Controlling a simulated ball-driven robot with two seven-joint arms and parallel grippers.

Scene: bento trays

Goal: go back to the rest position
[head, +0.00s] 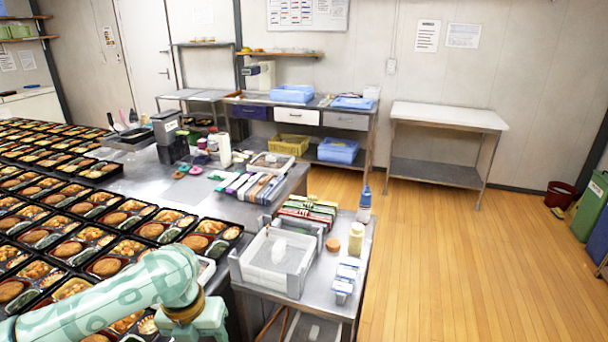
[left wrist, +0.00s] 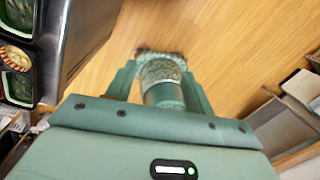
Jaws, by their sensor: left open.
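My left arm (head: 110,300) comes in at the bottom left of the head view, over the front edge of the bento trays, and bends down out of the frame. Its gripper is not seen there. In the left wrist view my left gripper (left wrist: 158,68) shows two green fingers apart, pointing down toward the wooden floor. A patterned round part, apparently my own body, shows between and beyond them; nothing is clearly held. My right arm and gripper are not in view.
Many filled bento trays (head: 68,193) cover the steel table at left. A white crate (head: 243,270) stands on a small steel table (head: 322,268) close right of my arm. Open wooden floor (head: 450,250) lies at right. In the wrist view, a table edge (left wrist: 85,40) is at left.

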